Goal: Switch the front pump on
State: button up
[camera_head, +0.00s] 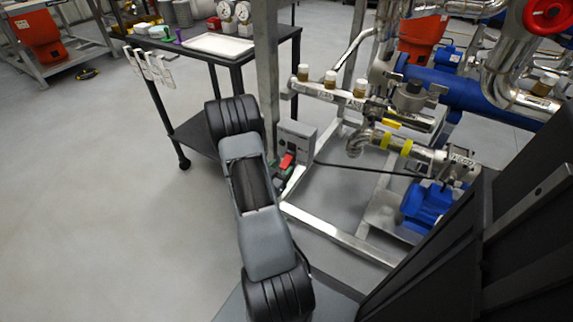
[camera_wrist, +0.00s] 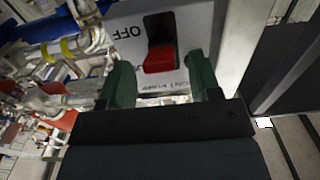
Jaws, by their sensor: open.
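The grey switch box (camera_head: 298,138) stands low on the skid frame, just right of my arm. Its red switch (camera_head: 287,160) shows beside my gripper (camera_head: 283,175). In the wrist view the red switch (camera_wrist: 159,57) sits in a dark slot on the box's pale face (camera_wrist: 196,20), with the word OFF reading upside down to its left. My gripper (camera_wrist: 160,68) is open, its two green fingers on either side of the red switch. I cannot tell whether they touch the face. The front pump's blue motor (camera_head: 427,203) stands low at the right.
Steel pipes (camera_head: 330,92) with valves and the skid frame (camera_head: 345,237) lie right of the box. A black cable (camera_head: 370,168) runs across from it. A dark cart (camera_head: 200,135) with a white tray (camera_head: 218,45) stands behind my arm.

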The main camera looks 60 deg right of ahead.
aim_at(283, 167)
jog(key=shift+d, duration=1.8)
jog(key=shift+c, duration=0.3)
